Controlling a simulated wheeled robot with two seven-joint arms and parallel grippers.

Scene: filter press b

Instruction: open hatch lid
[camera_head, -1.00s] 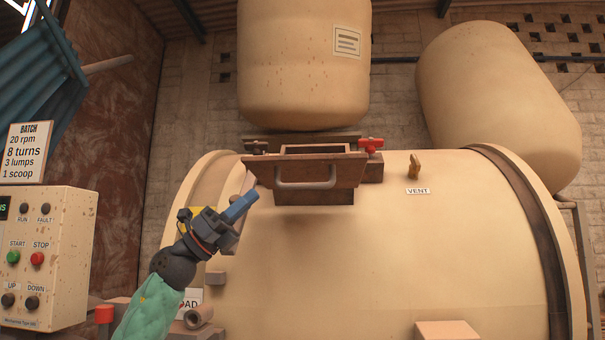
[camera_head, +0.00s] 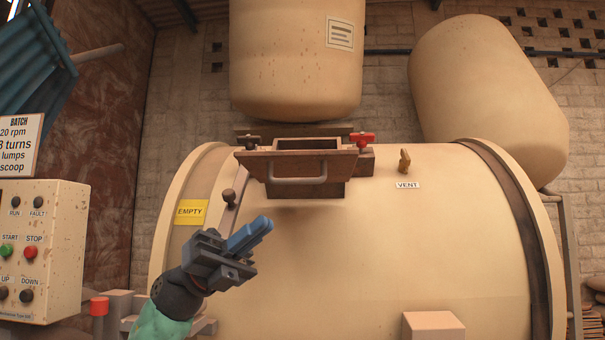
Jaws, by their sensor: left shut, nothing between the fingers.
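The hatch (camera_head: 327,186) is a brown box-shaped neck on top of the large cream drum. Its brown lid (camera_head: 250,165) is a flat plate swung out to the front, with a grey bar handle (camera_head: 298,180) on its face. The hatch mouth shows dark behind the lid's upper edge. My left gripper (camera_head: 262,227), with blue fingers, is shut and empty. It is in front of the drum, below and left of the lid, and appears apart from it. My right gripper is out of view.
A red clamp knob (camera_head: 362,139) and a dark knob (camera_head: 252,143) flank the hatch. A hanging cream vessel (camera_head: 297,60) is close above. A vent lever (camera_head: 404,161) stands to the right. A control panel (camera_head: 45,250) is at the left.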

